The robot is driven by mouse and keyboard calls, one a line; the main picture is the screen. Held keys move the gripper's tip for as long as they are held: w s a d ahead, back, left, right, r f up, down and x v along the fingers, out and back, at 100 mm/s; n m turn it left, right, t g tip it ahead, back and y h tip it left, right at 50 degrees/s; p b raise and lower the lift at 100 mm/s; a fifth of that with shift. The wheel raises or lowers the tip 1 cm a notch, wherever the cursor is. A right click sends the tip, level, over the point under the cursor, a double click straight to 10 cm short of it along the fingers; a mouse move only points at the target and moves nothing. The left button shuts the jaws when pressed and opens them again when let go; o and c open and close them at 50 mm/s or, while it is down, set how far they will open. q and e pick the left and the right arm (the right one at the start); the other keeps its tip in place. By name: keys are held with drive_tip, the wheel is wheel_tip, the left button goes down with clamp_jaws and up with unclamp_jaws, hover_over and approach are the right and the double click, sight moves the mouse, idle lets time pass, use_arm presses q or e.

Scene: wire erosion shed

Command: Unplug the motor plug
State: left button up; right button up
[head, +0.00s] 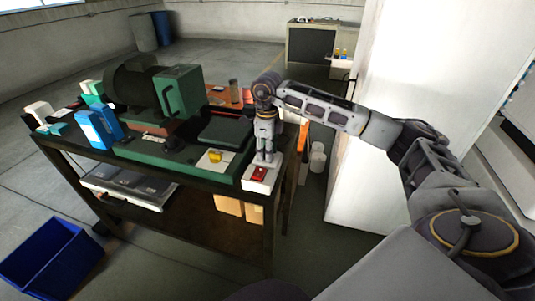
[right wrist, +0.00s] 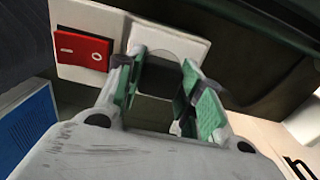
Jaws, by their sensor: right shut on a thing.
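My right gripper (head: 264,156) reaches down to a white panel (head: 249,184) with a red switch (head: 259,174) at the bench's front right corner. In the right wrist view its green-padded fingers (right wrist: 160,88) are shut on a dark block, the motor plug (right wrist: 157,82), in front of a white square socket plate (right wrist: 170,43). The red rocker switch (right wrist: 83,50) is to the left of the socket plate. The plug is mostly hidden between the fingers, and I cannot tell whether it is seated. My left gripper is not in view.
A dark bench (head: 150,179) holds a green machine (head: 180,92), blue boxes (head: 98,128) and a yellow part (head: 215,155). A blue crate (head: 52,258) stands on the floor at left. A white cabinet (head: 400,70) is close to my right arm.

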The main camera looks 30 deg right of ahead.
clamp_jaws()
drive_tip(key=shift+r+p, duration=1.7)
drive_tip(key=shift+r, duration=1.3)
drive_tip(key=shift+f, duration=0.15)
drive_tip(key=shift+s+a+f, duration=0.15)
drive_tip(key=shift+s+f, duration=0.05)
drive_tip(key=shift+f, duration=0.1)
